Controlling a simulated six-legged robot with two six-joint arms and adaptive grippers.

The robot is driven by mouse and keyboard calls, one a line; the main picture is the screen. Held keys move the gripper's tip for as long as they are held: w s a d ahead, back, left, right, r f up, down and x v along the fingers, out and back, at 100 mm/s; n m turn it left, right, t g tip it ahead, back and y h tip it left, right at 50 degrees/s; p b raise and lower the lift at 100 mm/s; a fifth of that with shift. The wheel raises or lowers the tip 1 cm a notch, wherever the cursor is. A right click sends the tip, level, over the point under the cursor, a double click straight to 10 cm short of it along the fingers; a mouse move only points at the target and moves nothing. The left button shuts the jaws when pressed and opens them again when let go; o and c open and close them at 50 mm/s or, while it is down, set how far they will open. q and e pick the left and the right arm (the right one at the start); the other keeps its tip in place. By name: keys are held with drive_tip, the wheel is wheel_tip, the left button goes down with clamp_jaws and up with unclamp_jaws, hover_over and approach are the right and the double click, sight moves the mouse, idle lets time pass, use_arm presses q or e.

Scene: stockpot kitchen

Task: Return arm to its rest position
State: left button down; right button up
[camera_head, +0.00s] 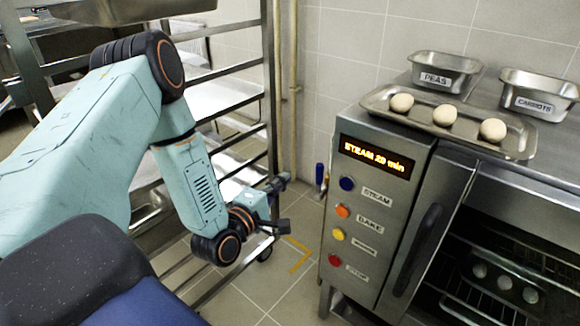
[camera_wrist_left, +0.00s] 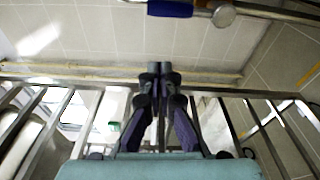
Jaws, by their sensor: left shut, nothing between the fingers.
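My left arm comes in from the left in the head view and bends down at the elbow. Its gripper (camera_head: 282,205) hangs in front of the metal rack, left of the steam oven (camera_head: 372,225), and touches nothing that I can make out. In the left wrist view the gripper (camera_wrist_left: 160,70) has its two dark fingers together at the tips, with nothing between them. My right gripper is not in view.
A metal rack (camera_head: 268,75) stands close behind my left arm. The oven carries a tray (camera_head: 465,120) with 3 pale round buns and bins labelled PEAS (camera_head: 440,80) and CARROTS (camera_head: 535,102). A blue-handled bar (camera_wrist_left: 170,9) crosses the wrist view's top. Floor between rack and oven is clear.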

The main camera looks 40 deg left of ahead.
use_arm(q)
drive_tip(key=shift+s+f, duration=0.1)
drive_tip(key=shift+s, duration=0.95)
drive_tip(key=s+d+f+m+g+h+p, duration=0.1)
drive_tip(key=s+d+f+m+g, duration=0.35)
drive_tip(key=f+m, duration=0.2)
drive_tip(key=s+d+f+m+g+h, duration=0.1)
drive_tip(key=s+d+f+m+g, duration=0.2)
drive_tip(key=s+f+m+g, duration=0.3)
drive_tip(key=s+d+f+m+g+p, duration=0.1)
drive_tip(key=s+d+m+g, duration=0.2)
drive_tip(key=s, duration=0.7)
drive_tip(key=s+d+f+m+g+y+p, duration=0.1)
drive_tip(key=s+d+m+g+p, duration=0.1)
drive_tip(key=s, duration=0.7)
drive_tip(key=shift+s+d+m+g, duration=0.35)
drive_tip(key=shift+d+m+g, duration=0.25)
drive_tip(key=shift+m+g, duration=0.45)
